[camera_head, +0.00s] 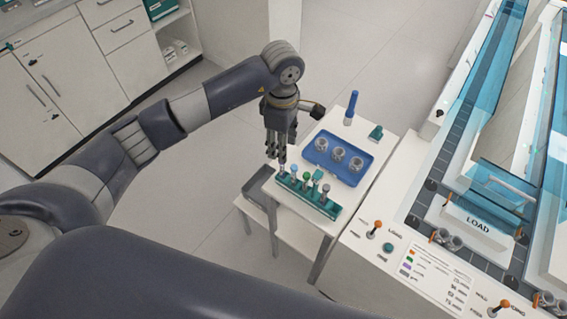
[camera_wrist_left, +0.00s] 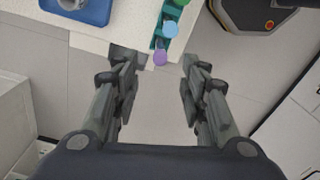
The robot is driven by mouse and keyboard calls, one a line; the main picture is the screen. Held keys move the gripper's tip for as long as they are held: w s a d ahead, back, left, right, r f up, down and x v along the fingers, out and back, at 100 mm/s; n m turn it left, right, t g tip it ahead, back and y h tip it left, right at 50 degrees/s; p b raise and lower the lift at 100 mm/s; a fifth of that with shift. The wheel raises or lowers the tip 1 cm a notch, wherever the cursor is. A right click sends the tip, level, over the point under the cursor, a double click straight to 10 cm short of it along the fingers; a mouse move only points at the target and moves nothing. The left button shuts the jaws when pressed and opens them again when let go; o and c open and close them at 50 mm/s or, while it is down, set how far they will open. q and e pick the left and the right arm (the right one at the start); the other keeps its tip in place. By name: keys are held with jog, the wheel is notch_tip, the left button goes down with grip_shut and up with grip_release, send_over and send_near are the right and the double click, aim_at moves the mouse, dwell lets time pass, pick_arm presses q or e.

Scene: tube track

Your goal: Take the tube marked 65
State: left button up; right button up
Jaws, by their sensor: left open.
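A teal rack (camera_head: 312,199) holds several upright capped tubes in a row on the small white table. In the left wrist view I see a purple cap (camera_wrist_left: 160,58), a blue cap (camera_wrist_left: 170,28) and part of a green cap (camera_wrist_left: 181,3) on the rack (camera_wrist_left: 156,38). No number on any tube is readable, so I cannot tell which is 65. My left gripper (camera_head: 282,163) points down at the rack's left end. Its fingers are spread and empty, with the purple cap showing between the fingertips (camera_wrist_left: 158,60). My right gripper is not in view.
A blue tray (camera_head: 316,158) with 3 round holders sits behind the rack. A blue upright marker-like object (camera_head: 351,105) and a small teal item (camera_head: 376,132) stand farther back. A white bench (camera_head: 345,253) with a track, a LOAD block (camera_head: 474,220) and orange-knobbed levers (camera_head: 376,228) is at right.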

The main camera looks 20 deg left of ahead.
pick_arm(q)
jog(key=shift+s+f, duration=0.3)
jog(key=shift+f, duration=0.5)
jog(key=p, duration=0.3)
send_over(282, 170)
jog(key=f, duration=0.4)
jog(key=shift+w+a+f, duration=0.1)
jog(key=shift+w+f, duration=0.05)
jog(key=shift+w, duration=0.25)
jog(key=shift+s+f, duration=0.1)
jog(key=shift+f, duration=0.65)
jog(key=c, duration=0.9)
